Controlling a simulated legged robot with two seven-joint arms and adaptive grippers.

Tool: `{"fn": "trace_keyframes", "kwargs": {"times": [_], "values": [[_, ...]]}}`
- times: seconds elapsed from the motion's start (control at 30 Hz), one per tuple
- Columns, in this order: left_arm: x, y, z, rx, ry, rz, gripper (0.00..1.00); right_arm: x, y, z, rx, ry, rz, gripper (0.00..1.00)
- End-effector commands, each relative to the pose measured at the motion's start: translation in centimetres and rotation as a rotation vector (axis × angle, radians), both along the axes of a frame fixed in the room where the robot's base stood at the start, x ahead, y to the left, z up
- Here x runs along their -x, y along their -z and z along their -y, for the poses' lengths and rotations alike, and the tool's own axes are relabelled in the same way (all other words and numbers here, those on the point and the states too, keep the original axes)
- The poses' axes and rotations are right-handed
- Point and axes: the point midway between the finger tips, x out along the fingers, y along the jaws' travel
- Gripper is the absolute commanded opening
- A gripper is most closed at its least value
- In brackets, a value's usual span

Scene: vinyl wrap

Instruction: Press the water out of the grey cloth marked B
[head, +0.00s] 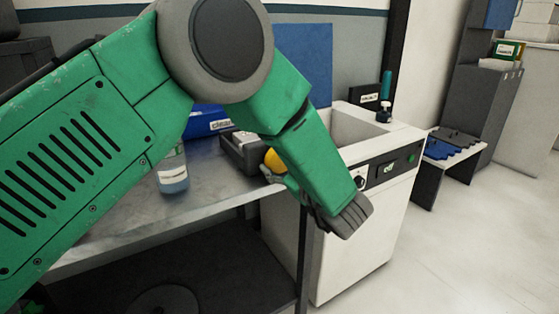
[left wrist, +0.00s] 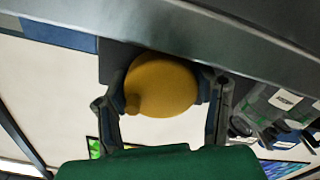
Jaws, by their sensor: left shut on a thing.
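My left gripper (left wrist: 163,88) is shut on a yellow rounded thing (left wrist: 160,84) with a small knob at its lower left, with one finger on either side. In the head view the left gripper (head: 284,174) is partly hidden by my green forearm, and part of the yellow thing (head: 274,159) shows at the table's right end. A white cabinet (head: 350,262) with an open basin and a control panel (head: 393,167) stands just right of the table. I cannot make out a grey cloth marked B in either view. My right gripper is not in view.
A spray bottle with blue liquid (head: 172,172) stands on the grey table (head: 118,226). A dark tray (head: 240,152) and a labelled blue bin (head: 205,124) sit behind. A teal-handled tool (head: 385,97) stands on the cabinet's back corner. The floor (head: 470,250) at right is clear.

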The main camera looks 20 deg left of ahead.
Motion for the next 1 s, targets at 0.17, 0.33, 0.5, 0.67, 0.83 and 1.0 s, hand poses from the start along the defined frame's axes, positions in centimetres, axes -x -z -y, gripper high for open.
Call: {"fn": "trace_keyframes", "kwargs": {"times": [0.17,0.33,0.5,0.67,0.83,1.0], "values": [[0.2,0.4,0.3,0.002,0.004,-0.010,0.75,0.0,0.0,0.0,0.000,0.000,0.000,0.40],[0.1,0.4,0.2,0.002,0.003,-0.010,0.75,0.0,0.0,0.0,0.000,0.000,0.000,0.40],[0.2,0.4,0.3,0.002,0.003,-0.010,0.75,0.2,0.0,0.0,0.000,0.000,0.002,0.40],[1.4,0.4,1.9,0.000,0.006,-0.009,0.75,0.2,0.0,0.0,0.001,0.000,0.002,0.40],[3.1,0.4,4.4,0.000,0.007,-0.010,0.75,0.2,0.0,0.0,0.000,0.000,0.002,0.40],[4.3,0.4,6.0,-0.002,0.005,-0.009,0.75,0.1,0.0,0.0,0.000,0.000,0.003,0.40]]}}
